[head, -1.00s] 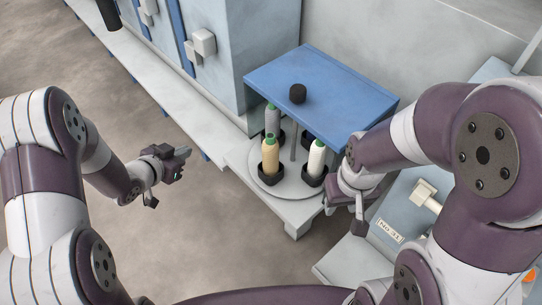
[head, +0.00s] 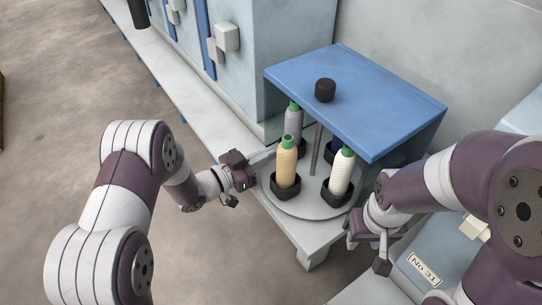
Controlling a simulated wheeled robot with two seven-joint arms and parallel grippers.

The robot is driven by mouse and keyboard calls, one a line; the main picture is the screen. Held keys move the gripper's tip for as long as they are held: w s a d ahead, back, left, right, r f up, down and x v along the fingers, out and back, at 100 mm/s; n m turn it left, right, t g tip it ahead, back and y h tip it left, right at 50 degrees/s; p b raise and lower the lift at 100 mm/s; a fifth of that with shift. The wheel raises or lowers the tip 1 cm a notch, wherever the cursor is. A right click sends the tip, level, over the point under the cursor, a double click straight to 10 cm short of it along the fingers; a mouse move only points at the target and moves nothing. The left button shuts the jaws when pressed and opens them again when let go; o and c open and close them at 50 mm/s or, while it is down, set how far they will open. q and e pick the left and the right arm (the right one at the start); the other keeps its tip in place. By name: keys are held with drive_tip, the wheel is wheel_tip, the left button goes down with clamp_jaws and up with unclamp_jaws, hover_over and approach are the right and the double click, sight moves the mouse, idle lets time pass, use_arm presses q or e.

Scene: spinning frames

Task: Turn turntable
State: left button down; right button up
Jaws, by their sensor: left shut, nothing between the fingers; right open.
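The turntable (head: 307,208) is a round grey plate on a low stand, with a thin metal post (head: 316,150) rising from its middle. Black cups on it hold a yellow bobbin (head: 286,165), a white bobbin (head: 342,172) and a grey bobbin (head: 293,125), all with green tops; another dark blue bobbin (head: 336,146) is partly hidden behind the white one. My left gripper (head: 262,158) is shut and empty at the turntable's left edge, close to the yellow bobbin; I cannot tell whether it touches. My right gripper (head: 367,243) is open at the turntable's right front, beside the stand.
A blue canopy (head: 352,95) with a black knob (head: 325,90) covers the turntable's back part. A grey machine cabinet (head: 287,38) stands behind left. A blue-grey box labelled No 31 (head: 424,268) is at right. The floor (head: 60,190) at left is clear.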

use_arm(q)
drive_tip(key=shift+x, duration=0.95)
use_arm(e)
drive_tip(key=shift+f, duration=0.3)
use_arm(q)
drive_tip(key=shift+w+d, duration=0.3)
drive_tip(key=shift+w, duration=0.4)
use_arm(e)
drive_tip(key=shift+r, duration=0.1)
